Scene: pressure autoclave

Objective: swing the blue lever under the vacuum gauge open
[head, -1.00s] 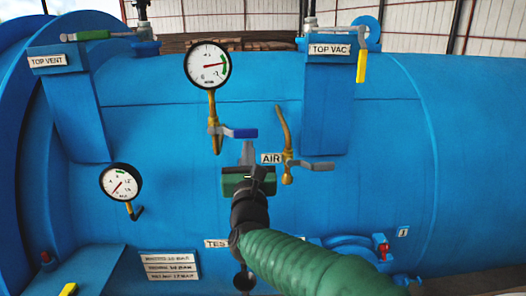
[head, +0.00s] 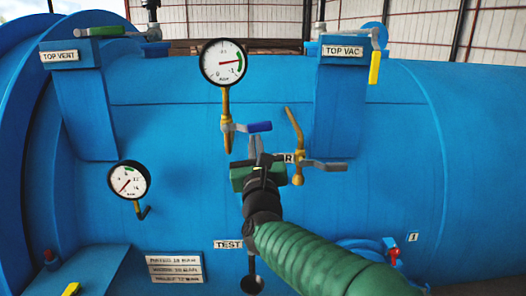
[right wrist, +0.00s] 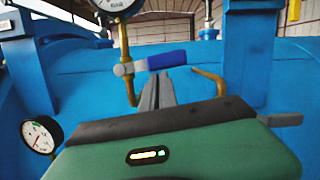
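The blue lever (head: 259,127) sits on a brass valve under the vacuum gauge (head: 223,63). It points right, roughly level, across the brass pipe. In the right wrist view the blue lever (right wrist: 166,60) shows close up, with the brass pipe (right wrist: 129,80) at its left end. My right gripper (head: 254,143) is just below the lever. In the right wrist view its fingers (right wrist: 157,86) lie side by side, shut, with nothing seen between them. Their tips are under the lever's middle; whether they touch it I cannot tell. My left gripper is not in view.
A bent brass pipe with a grey lever (head: 325,166) stands just right of my gripper, by a partly covered label. A second gauge (head: 129,181) is at lower left. The TOP VAC column (head: 340,110) rises at right. The blue vessel wall (head: 180,130) is behind everything.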

